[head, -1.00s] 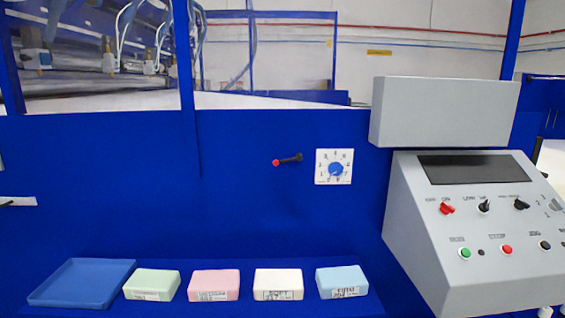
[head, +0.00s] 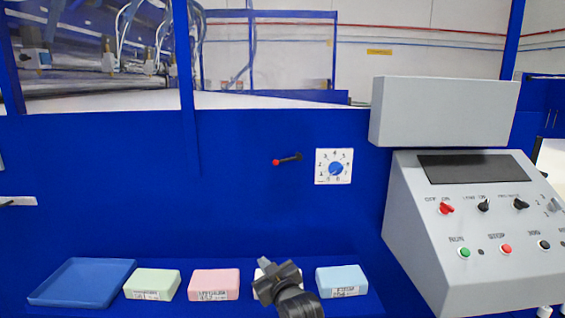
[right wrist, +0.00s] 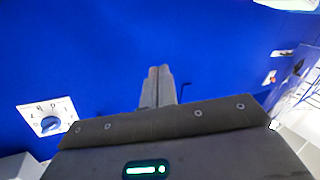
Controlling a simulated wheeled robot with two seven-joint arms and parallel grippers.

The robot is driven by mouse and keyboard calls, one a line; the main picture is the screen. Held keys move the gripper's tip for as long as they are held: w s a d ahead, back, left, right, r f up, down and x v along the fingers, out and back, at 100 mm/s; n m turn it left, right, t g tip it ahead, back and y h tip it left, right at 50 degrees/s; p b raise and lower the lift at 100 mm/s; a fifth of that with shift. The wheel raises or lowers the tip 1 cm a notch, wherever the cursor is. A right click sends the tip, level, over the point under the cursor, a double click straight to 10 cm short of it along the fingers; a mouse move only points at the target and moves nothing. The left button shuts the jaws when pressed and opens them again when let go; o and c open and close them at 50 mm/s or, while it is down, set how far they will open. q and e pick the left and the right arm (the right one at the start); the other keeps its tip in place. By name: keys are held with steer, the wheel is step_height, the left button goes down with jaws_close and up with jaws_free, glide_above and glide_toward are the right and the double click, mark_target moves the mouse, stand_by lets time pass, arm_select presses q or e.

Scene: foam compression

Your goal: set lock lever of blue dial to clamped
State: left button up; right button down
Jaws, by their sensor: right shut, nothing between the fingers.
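The blue dial (head: 336,168) sits on a white numbered plate on the blue wall. It also shows at the left of the right wrist view (right wrist: 50,124). Left of the plate in the head view is the lock lever (head: 289,160), a black arm pointing left and slightly down to a red knob. My right gripper (head: 266,267) is low in the head view, in front of the foam blocks and below the lever in the picture. In the right wrist view its fingers (right wrist: 157,84) are together and empty. My left gripper is not in view.
A blue tray (head: 50,297) and green (head: 152,284), pink (head: 214,284) and light blue (head: 342,281) blocks line the ledge. My right gripper partly hides a white block. A grey console (head: 420,250) stands at the right. The wall around the lever is clear.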

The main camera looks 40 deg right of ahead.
steer(key=w+d+r+m+t+h, duration=0.1)
steer(key=d+r+h, duration=0.3)
steer(key=r, duration=0.7)
steer(key=w+d+r+m+t+h, duration=0.2)
steer(key=d+r+h, duration=0.3)
steer(key=r, duration=0.6)
steer(key=shift+w+d+r+m+t, duration=0.25)
steer(key=shift+m+t, duration=0.25)
steer(key=shift+m, duration=0.4)
steer(key=shift+d, duration=0.1)
